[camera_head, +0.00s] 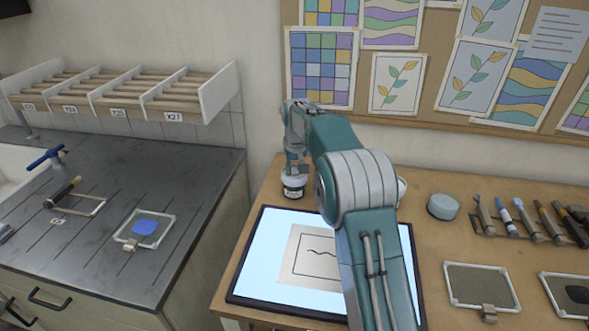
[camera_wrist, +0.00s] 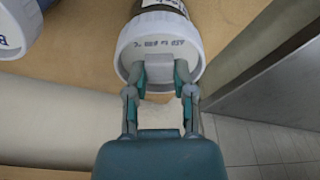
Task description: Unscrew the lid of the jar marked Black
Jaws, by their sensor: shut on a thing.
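Part of a darker jar body shows beyond the lid. In the head view my wrist partly hides the jar's top.
In the wrist view another white-lidded jar (camera_wrist: 22,22) with blue on it stands at the upper left. A light panel (camera_head: 262,270) lies in front of the jar in the head view.

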